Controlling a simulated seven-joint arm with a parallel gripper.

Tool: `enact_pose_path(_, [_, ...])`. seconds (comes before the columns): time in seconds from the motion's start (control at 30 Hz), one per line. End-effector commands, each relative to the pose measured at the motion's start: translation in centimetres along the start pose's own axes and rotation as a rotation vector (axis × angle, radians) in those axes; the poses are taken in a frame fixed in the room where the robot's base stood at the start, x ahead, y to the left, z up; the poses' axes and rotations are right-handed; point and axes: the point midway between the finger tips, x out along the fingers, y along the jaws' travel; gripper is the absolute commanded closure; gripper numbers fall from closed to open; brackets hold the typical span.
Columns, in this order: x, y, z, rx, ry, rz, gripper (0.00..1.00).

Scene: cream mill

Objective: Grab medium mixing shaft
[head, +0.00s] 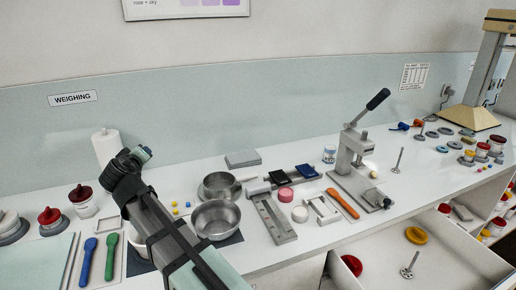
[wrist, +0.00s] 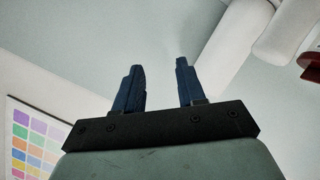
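Several mixing shafts with disc ends show in the head view. One (head: 398,161) stands upright on the counter right of the lever press. A second (head: 423,128) stands farther back among blue-grey discs. A third (head: 409,266) is in the open drawer at the lower right. I cannot tell for sure which is the medium one. My gripper shows in the wrist view (wrist: 159,64) with its two blue fingers apart and nothing between them. In the head view my arm's end is at the left by the paper roll, far from all the shafts; the fingers are not clear there.
The lever press (head: 352,150) stands between my arm and the upright shafts. The paper roll (head: 107,146) is near my arm.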

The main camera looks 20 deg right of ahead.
Motion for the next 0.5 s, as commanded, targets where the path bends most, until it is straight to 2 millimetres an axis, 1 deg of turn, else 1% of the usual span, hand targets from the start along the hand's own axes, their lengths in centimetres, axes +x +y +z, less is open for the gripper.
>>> enact_pose_path(0.03, [1.0,2.1,1.5,0.025,-0.036,0.019,0.6])
enact_pose_path(0.1, [2.1,4.6,3.3,0.057,-0.079,0.04,0.6])
enact_pose_path(0.17, [2.9,6.7,4.9,0.085,-0.117,0.058,0.6])
enact_pose_path(0.2, [3.4,8.1,6.0,0.103,-0.141,0.07,0.6])
enact_pose_path(0.27, [4.0,10.1,7.6,0.133,-0.178,0.087,0.6])
enact_pose_path(0.3, [4.4,11.5,8.7,0.151,-0.201,0.099,0.6])
enact_pose_path(0.5, [5.5,18.2,14.4,0.252,-0.317,0.157,0.6])
